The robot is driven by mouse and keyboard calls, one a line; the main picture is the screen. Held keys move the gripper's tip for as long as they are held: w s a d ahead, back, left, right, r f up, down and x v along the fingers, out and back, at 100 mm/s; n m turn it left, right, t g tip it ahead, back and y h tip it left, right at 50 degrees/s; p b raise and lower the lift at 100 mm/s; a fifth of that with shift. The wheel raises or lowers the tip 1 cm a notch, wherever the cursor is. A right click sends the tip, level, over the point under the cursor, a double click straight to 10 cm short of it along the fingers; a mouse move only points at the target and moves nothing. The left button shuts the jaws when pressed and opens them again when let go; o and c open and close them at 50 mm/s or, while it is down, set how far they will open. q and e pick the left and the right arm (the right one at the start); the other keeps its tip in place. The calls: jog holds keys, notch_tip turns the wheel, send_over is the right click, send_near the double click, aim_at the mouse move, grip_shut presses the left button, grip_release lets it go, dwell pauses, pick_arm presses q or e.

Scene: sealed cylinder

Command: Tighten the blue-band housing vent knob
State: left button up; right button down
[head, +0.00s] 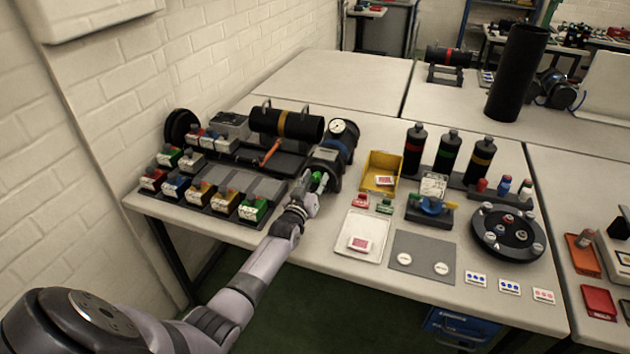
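The blue-band housing (346,141) is a dark cylinder with a blue band and a round white gauge (338,127) on it. It stands at the right end of the dark fixture on the table. My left gripper (316,184) is at the near face of this housing, with its fingers pointing at it. A small bright green part (319,176) shows at the fingertips; I cannot tell whether it is the vent knob or whether the fingers touch it. The gripper hides part of the near face, and its finger gap is too small to read. My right gripper is not in view.
A black cylinder with an orange band (285,124) lies on the fixture behind. Several colored blocks stand in a rack (190,190) to the left. A yellow bin (381,174), a white tray (361,236) and a dark turntable (507,232) are to the right.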

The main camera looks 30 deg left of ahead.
pick_arm(q)
jog(key=shift+o, duration=0.6)
jog(key=shift+r, duration=0.1)
jog(key=shift+s, duration=0.1)
jog(key=v, duration=1.1)
jog(key=shift+s, duration=0.4)
jog(key=shift+d, duration=0.2)
